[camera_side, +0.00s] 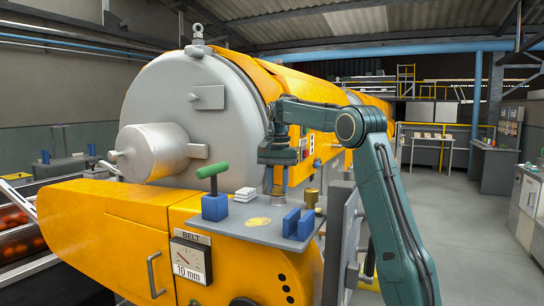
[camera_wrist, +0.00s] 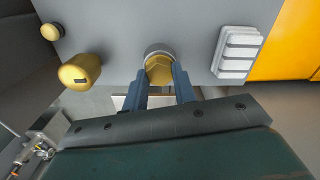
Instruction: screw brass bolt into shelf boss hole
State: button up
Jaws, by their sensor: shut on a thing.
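The brass bolt (camera_wrist: 159,69) shows its hexagonal head in the wrist view, between the two blue-grey fingers of my gripper (camera_wrist: 160,80). My gripper is shut on the head. A grey round boss (camera_wrist: 158,48) shows as a rim behind the head, on the grey shelf (camera_wrist: 200,20). The head hides the hole, so I cannot tell how deep the bolt sits. In the side view my gripper (camera_side: 279,182) points down over the back part of the shelf (camera_side: 236,227). The bolt is hard to make out there.
A brass cylinder (camera_wrist: 80,72) and a small brass knob (camera_wrist: 51,32) stand to the left in the wrist view. A white ribbed block (camera_wrist: 236,52) is at right. In the side view, blue blocks (camera_side: 298,224) and a green-handled tool (camera_side: 212,171) stand on the shelf.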

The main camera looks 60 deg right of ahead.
jog(key=shift+f, duration=0.1)
jog(key=shift+m, duration=0.9)
jog(key=shift+m, duration=0.8)
jog(key=shift+m, duration=0.9)
